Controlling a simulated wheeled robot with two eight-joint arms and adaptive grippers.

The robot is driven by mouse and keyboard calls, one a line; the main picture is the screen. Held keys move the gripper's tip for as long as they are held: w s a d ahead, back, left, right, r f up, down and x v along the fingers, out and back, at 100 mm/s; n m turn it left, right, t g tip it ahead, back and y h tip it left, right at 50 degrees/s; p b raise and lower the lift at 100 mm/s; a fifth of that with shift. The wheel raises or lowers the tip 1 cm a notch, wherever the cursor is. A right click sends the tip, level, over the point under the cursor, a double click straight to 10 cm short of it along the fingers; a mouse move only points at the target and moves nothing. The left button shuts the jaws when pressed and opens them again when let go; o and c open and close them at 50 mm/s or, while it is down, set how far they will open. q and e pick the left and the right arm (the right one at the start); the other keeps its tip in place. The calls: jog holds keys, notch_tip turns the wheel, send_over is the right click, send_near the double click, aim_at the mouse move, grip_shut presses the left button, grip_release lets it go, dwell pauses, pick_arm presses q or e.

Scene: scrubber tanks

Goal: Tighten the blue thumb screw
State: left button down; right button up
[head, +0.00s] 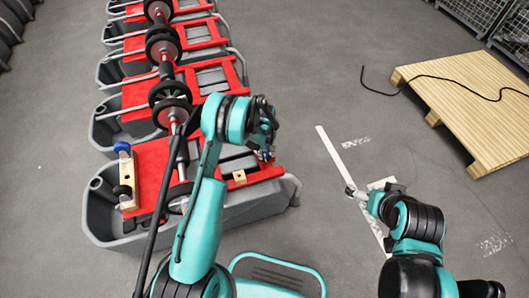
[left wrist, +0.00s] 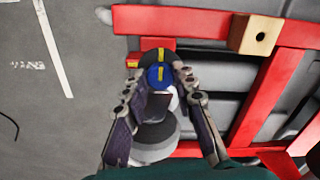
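A round blue thumb screw (left wrist: 158,76) with a yellow mark shows in the left wrist view, in front of a black disc with a similar yellow mark. The fingertips of my left gripper (left wrist: 160,84) lie on either side of it, close to its edges. I cannot tell whether they touch it. In the head view, my left gripper (head: 264,153) is at the right side of the nearest red-and-grey tank (head: 240,212), with a little blue visible between the fingers. My right gripper (head: 353,191) is over bare floor, apart from the tanks; its finger gap is unclear.
Another blue knob (head: 122,147) sits by a wooden block at the nearest tank's left end. More tanks stand in a row behind. A small wooden block (left wrist: 255,35) is on the red frame. A wooden pallet (head: 470,105) with a black cable lies right. The floor between is clear.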

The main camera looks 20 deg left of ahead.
pick_arm(q)
jog(key=shift+m, duration=0.3)
jog(key=m, duration=0.3)
jog(key=shift+m, duration=0.4)
jog(key=m, duration=0.4)
jog(key=shift+m, duration=0.3)
jog(key=m, duration=0.4)
jog(key=shift+a, duration=0.1)
jog(key=shift+w+m, duration=0.1)
jog(key=shift+m, duration=2)
jog(key=c, duration=1.2)
grip_release()
